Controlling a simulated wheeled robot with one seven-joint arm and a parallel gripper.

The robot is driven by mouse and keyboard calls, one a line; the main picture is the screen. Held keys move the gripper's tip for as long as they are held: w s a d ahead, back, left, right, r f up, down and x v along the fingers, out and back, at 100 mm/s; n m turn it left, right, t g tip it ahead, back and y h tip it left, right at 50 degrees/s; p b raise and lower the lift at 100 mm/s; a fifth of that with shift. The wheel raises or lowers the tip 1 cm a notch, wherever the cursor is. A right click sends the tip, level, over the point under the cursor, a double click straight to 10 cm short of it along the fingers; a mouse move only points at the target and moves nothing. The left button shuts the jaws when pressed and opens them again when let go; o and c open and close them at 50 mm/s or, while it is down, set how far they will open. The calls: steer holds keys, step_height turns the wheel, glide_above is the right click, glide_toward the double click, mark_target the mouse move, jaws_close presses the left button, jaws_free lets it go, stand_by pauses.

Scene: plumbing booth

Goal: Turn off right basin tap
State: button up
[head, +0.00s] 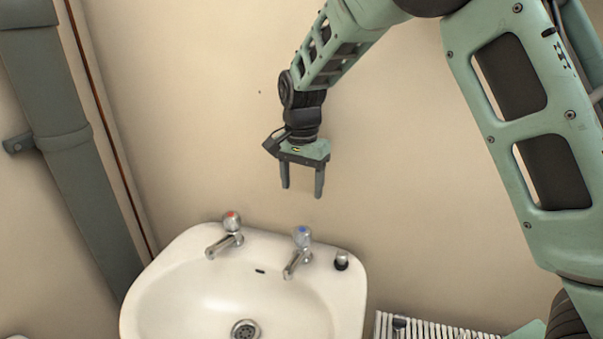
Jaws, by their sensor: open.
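The right basin tap (298,252) is chrome with a blue-marked round knob on top. It stands on the back rim of the white basin (185,262), its spout pointing down to the front left. The left tap (227,236) is alike, with a red mark on its knob. My gripper (302,192) is open and empty, its two fingers pointing down. It is above the right tap in the picture and apart from it, in front of the plain wall. Whether water runs from either tap cannot be made out.
A small dark-topped fitting (342,261) sits on the rim right of the right tap. A thick grey pipe (68,145) runs down the left. A white ribbed radiator (440,329) is at the lower right. The wall space around my gripper is clear.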

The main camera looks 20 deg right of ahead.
steer(key=shift+r, duration=1.55)
steer(key=s+a+n+y, duration=0.1)
steer(key=s+a+n, duration=0.35)
steer(key=s, duration=0.45)
steer(key=s+a+n, duration=0.3)
steer(key=s+n, duration=0.2)
steer(key=s, duration=0.5)
steer(key=s+d+f+n, duration=0.1)
steer(key=s+f+n, duration=0.1)
steer(key=s+n, duration=0.6)
steer(key=s, duration=0.6)
steer(key=shift+d, duration=0.25)
